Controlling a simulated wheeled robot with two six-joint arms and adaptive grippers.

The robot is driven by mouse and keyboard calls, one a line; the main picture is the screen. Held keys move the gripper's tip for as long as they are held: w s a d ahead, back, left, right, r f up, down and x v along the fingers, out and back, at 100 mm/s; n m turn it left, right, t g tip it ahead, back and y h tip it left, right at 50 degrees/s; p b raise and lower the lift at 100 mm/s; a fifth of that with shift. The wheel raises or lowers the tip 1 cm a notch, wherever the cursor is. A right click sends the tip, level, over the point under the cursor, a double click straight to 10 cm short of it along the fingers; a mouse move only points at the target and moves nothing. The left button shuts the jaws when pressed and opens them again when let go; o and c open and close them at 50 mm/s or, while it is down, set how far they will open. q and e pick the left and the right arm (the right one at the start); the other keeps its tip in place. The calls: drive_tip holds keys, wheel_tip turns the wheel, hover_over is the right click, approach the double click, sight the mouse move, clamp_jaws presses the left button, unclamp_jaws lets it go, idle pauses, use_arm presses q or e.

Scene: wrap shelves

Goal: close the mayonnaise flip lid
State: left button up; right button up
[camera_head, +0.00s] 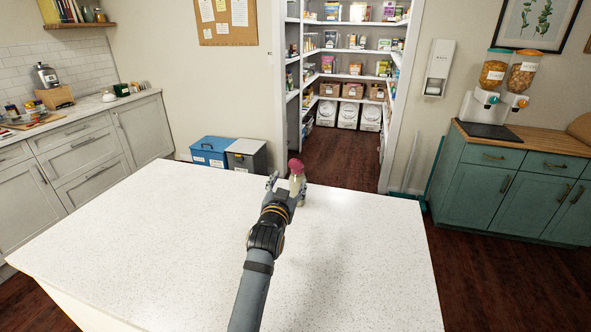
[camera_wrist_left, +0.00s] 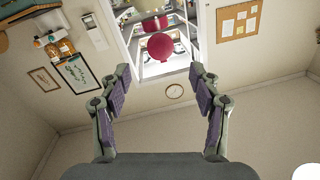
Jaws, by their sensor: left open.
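The mayonnaise bottle (camera_head: 298,187) stands near the far edge of the white island counter, partly hidden by my left gripper. Its red flip lid (camera_head: 295,165) shows above the gripper. In the left wrist view the lid is a round red disc (camera_wrist_left: 160,47), with another red piece of the cap (camera_wrist_left: 154,25) just beyond it; the two look apart, as if the lid stands open. My left gripper (camera_head: 285,184) is at the bottle, fingers spread. In the left wrist view the gripper (camera_wrist_left: 160,76) is open and empty, the lid ahead between its fingertips. My right gripper is not seen.
The white counter (camera_head: 150,235) is otherwise clear. Blue and grey bins (camera_head: 210,152) stand on the floor behind it. A shelved pantry (camera_head: 350,60) lies beyond, and a teal cabinet (camera_head: 485,185) with dispensers stands at the right.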

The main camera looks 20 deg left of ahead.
sight(295, 165)
use_arm(q)
drive_tip(key=w, duration=0.6)
drive_tip(key=w+a+p, duration=0.1)
drive_tip(key=w, duration=0.3)
drive_tip(key=shift+w, duration=0.1)
drive_tip(key=c, duration=1.2)
drive_tip(key=g+p, duration=0.1)
drive_tip(key=p, duration=0.3)
drive_tip(key=r+g+p, duration=0.1)
drive_tip(key=p, duration=0.3)
drive_tip(key=shift+w, duration=0.2)
drive_tip(key=shift+f+g, duration=0.15)
drive_tip(key=shift+g, duration=0.15)
drive_tip(key=shift+f, duration=0.25)
